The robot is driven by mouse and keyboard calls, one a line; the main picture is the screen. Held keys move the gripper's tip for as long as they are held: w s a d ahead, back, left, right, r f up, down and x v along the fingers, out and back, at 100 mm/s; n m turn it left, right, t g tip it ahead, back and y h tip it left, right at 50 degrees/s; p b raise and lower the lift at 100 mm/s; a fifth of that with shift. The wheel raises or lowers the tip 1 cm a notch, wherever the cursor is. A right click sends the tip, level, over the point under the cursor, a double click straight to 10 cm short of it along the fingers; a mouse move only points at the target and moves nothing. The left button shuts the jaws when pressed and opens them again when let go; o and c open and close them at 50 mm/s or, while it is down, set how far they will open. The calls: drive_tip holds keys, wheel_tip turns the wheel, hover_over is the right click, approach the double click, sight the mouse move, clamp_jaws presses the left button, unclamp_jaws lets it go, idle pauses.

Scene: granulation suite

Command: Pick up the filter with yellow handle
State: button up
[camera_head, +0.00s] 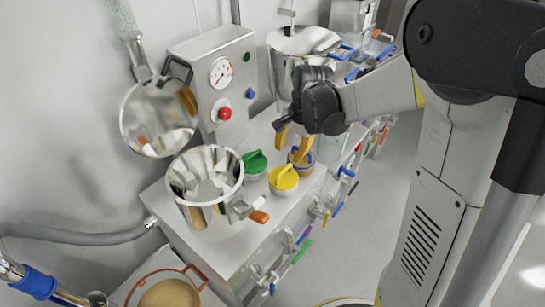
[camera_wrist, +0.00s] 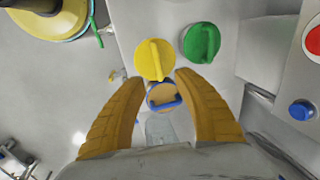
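The filter with yellow handle (camera_head: 284,179) is a round yellow disc with a raised bar grip, standing on the steel cabinet top. It also shows in the wrist view (camera_wrist: 153,60), just beyond my fingertips. My gripper (camera_head: 288,152) is open and empty, with its yellow-orange fingers pointing down above the cabinet. In the wrist view my gripper (camera_wrist: 158,80) has its fingers spread wide around a filter with blue handle (camera_wrist: 163,97). A filter with green handle (camera_head: 255,162) stands left of the yellow one and also shows in the wrist view (camera_wrist: 201,42).
A steel pot (camera_head: 205,180) stands left of the filters. A control box (camera_head: 216,75) with a gauge and red button is behind. Another steel vessel (camera_head: 300,45) stands at the back. Coloured valve handles (camera_head: 303,252) line the cabinet's right side, beside open floor (camera_head: 375,200).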

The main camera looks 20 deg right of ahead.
sight(284, 170)
drive_tip(key=b+x, duration=0.2)
drive_tip(key=x, duration=0.4)
drive_tip(key=shift+w+f, duration=0.1)
drive_tip(key=shift+f, duration=0.1)
drive_tip(key=b+x, duration=0.2)
drive_tip(key=x, duration=0.1)
drive_tip(key=b+x, duration=0.1)
drive_tip(key=x, duration=0.1)
drive_tip(key=shift+s+d, duration=0.1)
drive_tip(key=shift+s, duration=0.15)
clamp_jaws()
